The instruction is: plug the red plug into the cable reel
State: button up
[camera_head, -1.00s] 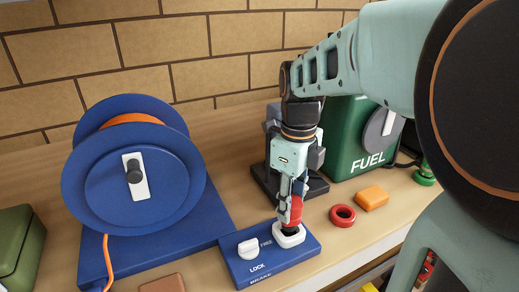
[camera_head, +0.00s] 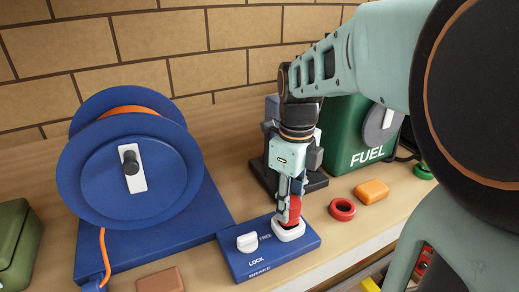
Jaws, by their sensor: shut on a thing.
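The blue cable reel (camera_head: 85,178) stands at the left with an orange cable and a black crank knob on a white bar. Its blue brake panel (camera_head: 290,262) lies at the front right of the reel base, with a white knob (camera_head: 247,242) and a white-rimmed socket (camera_head: 290,234). My gripper (camera_head: 290,200) points down over the socket and is shut on the red plug (camera_head: 294,211). The plug is upright, its lower end at the socket opening. The gripper partly hides the plug, and I cannot tell how deep it sits.
A green fuel can (camera_head: 350,140) stands behind at the right. A red ring (camera_head: 342,209) and an orange block (camera_head: 371,191) lie right of the panel. A brown block (camera_head: 160,281) is at the front, a green case (camera_head: 18,245) at far left. The bench edge runs close in front.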

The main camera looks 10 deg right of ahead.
jog(key=o, duration=1.2)
jog(key=shift+f, duration=0.1)
